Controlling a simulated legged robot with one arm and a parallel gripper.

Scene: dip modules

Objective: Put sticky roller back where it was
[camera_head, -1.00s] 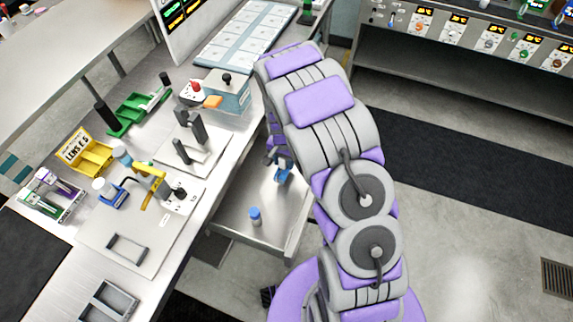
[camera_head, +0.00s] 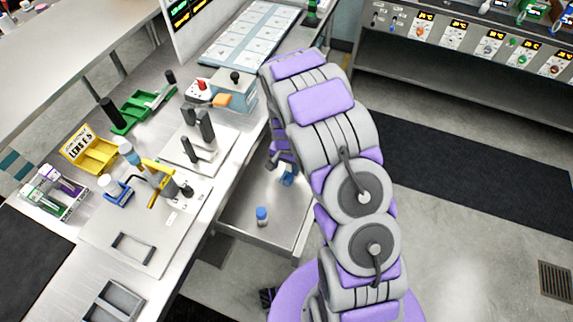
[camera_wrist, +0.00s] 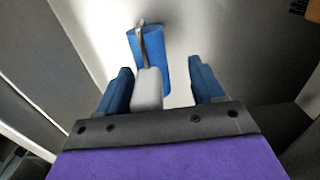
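In the wrist view the sticky roller has a blue cylinder (camera_wrist: 153,55), a thin bent metal arm and a grey handle (camera_wrist: 147,90). My gripper (camera_wrist: 163,84) has two dark blue fingers, set wide apart. The handle's end shows between them, close to the left finger, with a clear gap to the right finger. The blue cylinder lies ahead of the fingertips against a pale surface. In the head view my gripper (camera_head: 287,175) is low over the open drawer (camera_head: 240,229), partly hidden by my arm.
The counter (camera_head: 75,275) above holds a yellow bin (camera_head: 92,155), a green tray (camera_head: 130,118) and a light-blue box (camera_head: 236,95). Open floor lies to the right.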

